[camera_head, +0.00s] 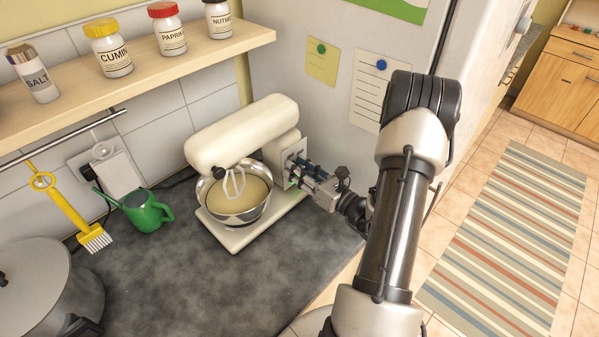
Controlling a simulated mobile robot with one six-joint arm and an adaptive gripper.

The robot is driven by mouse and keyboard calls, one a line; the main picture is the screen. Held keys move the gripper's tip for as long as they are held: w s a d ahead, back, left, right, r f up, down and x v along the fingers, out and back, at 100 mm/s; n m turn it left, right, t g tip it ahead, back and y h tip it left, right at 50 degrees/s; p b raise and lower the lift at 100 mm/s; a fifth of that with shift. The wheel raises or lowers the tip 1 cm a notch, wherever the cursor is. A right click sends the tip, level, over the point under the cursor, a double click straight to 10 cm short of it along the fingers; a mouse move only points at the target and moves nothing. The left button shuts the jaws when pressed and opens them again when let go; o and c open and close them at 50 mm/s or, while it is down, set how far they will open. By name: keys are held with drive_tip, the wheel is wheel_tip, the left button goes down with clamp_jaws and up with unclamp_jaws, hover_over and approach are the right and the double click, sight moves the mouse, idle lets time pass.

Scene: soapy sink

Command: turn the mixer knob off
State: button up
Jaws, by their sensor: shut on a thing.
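A cream stand mixer (240,132) stands on the dark counter, close to the fridge side. Its steel bowl (238,216) holds pale batter, with the beater in it. My gripper (296,174) reaches in from the right and is shut at the control plate (291,153) on the right side of the mixer's column. The knob lies between or behind my fingers and is mostly hidden, so its setting cannot be read. A small green spot shows near the fingertips.
A green watering can (147,212) stands left of the mixer. A large pot (48,285) is at the lower left. A shelf (130,75) with spice jars runs above. The grey fridge side (300,85) with pinned notes rises behind. The counter's front middle is clear.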

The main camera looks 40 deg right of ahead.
drive_tip(key=shift+a+n+b, duration=0.15)
drive_tip(key=shift+n+b, duration=2.15)
drive_tip(key=shift+n, duration=1.1)
drive_tip(key=o, duration=1)
drive_tip(key=shift+o, duration=0.2)
drive_tip(key=shift+s, duration=0.15)
drive_tip(key=s+d, duration=0.1)
drive_tip(key=s, duration=1)
drive_tip(key=shift+s, duration=0.4)
